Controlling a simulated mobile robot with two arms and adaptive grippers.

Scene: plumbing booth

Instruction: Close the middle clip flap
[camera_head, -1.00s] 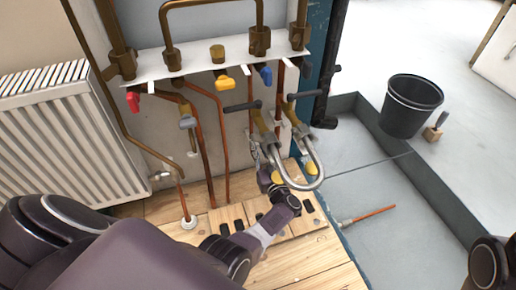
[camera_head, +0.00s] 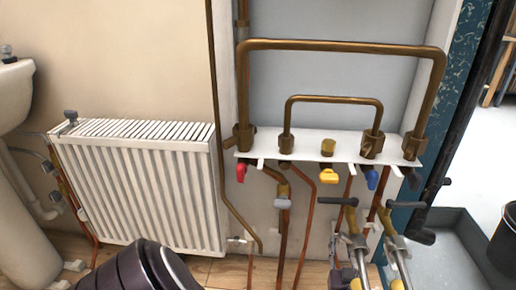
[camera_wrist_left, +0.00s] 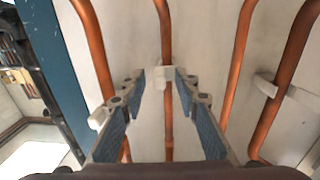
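A white pipe clip (camera_wrist_left: 157,78) sits on the middle copper pipe (camera_wrist_left: 167,125) in the left wrist view, between two other clips. Its flap is too small to make out, so I cannot tell its position. My left gripper (camera_wrist_left: 160,88) is open, with one blue-padded finger on each side of this clip. I see no contact, and the depth between fingertips and clip is unclear. Another white clip (camera_wrist_left: 98,118) is at the left, partly behind a finger. A third white clip (camera_wrist_left: 268,86) is at the right pipe. Neither gripper shows in the head view.
A white radiator (camera_head: 140,195) stands left of the pipes. The manifold plate (camera_head: 310,145) with coloured valve handles is above them. Two hoses with valves (camera_head: 392,250) hang at the right, beside the blue wall edge (camera_head: 455,90). A black bucket (camera_head: 505,240) stands far right.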

